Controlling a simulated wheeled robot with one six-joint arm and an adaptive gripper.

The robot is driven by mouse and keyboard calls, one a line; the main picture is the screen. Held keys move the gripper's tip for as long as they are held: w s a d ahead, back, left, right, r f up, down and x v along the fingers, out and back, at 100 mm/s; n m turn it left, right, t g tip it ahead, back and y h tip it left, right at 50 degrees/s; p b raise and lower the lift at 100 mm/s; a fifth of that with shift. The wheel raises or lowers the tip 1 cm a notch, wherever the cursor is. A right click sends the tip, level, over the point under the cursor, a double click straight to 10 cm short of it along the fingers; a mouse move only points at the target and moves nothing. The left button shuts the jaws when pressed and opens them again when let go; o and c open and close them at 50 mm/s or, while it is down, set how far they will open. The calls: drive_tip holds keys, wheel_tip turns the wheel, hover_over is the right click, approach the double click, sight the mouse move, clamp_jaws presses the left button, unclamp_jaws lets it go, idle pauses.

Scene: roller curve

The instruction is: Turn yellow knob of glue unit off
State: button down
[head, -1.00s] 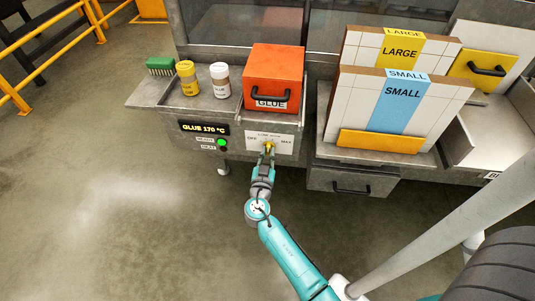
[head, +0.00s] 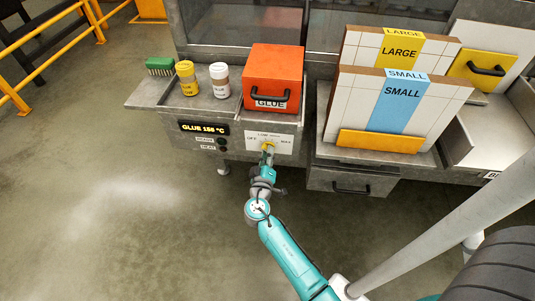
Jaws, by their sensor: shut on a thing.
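The glue unit's grey front (head: 180,145) carries a display (head: 204,128) that reads GLUE 158 °C. Below it are two indicator lamps (head: 222,141), both dark. The yellow knob (head: 267,145) sits on a white dial plate (head: 284,141) marked OFF at left, LOW in the middle and MAX at right. My gripper (head: 267,151) is shut on the knob from the front and hides much of it. The knob's exact pointing direction is too small to tell.
An orange glue box (head: 274,70) with a black handle stands on the unit, beside a yellow jar (head: 187,79), a white jar (head: 220,80) and a green brush (head: 160,64). Boards marked SMALL (head: 390,115) and LARGE (head: 385,48) stand at right. Floor at left is clear.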

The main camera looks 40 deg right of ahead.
drive_tip(key=shift+n, duration=1.1)
drive_tip(key=c, duration=1.1)
unclamp_jaws()
drive_tip(key=shift+v, duration=6)
drive_tip(key=shift+s+f, duration=0.1)
